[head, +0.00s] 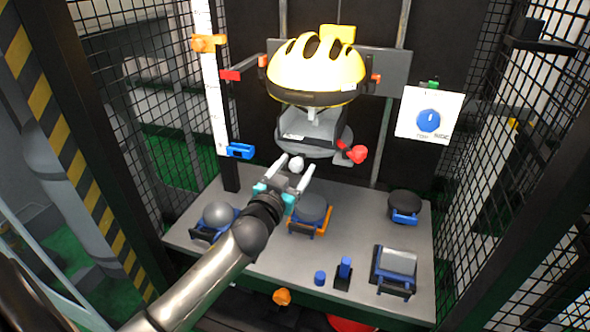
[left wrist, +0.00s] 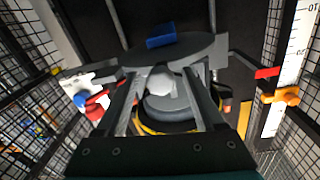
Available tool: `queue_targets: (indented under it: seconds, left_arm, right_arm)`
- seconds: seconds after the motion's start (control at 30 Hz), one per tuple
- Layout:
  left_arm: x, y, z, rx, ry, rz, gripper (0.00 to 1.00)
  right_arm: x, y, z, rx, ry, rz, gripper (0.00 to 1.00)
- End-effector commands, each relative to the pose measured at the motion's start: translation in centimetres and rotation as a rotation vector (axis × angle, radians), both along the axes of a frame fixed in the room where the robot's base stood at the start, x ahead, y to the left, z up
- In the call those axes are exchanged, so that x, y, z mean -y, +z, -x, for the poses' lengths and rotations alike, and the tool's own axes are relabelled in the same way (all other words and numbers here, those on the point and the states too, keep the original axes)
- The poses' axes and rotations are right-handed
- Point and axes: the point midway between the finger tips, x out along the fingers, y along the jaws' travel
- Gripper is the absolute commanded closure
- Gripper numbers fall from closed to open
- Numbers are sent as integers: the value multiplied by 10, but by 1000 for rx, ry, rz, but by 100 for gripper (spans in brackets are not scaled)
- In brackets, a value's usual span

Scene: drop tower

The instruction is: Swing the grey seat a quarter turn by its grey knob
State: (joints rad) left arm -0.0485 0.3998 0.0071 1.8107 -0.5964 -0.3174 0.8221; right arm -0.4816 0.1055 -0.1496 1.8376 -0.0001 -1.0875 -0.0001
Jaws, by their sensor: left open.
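The grey seat (head: 318,153) is a round disc at the back, below the yellow helmet. Its pale grey ball knob (head: 296,164) shows at the seat's front left. My left gripper (head: 297,163) is open, with its two fingers on either side of the knob. In the left wrist view the knob (left wrist: 160,83) appears between the fingers of the gripper (left wrist: 161,74), with a gap on each side. The wide grey disc (left wrist: 185,50) lies beyond it in that view. My right gripper is not in view.
The yellow helmet (head: 318,72) hangs above the seat. A red knob (head: 357,153) is at its right and a blue slider (head: 240,151) at its left. The grey bench (head: 270,245) below carries several pads and blue pieces. Mesh cage walls stand on both sides.

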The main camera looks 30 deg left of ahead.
Motion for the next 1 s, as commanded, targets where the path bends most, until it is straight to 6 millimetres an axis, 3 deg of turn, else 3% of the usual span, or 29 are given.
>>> queue_targets:
  seconds: [0.37, 1.0]
  left_arm:
    - [-1, 0, -3, -1, 0, -1, 31]
    - [-1, 0, -3, -1, -1, 0, 100]
  right_arm:
    - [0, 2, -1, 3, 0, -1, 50]
    - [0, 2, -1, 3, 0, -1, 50]
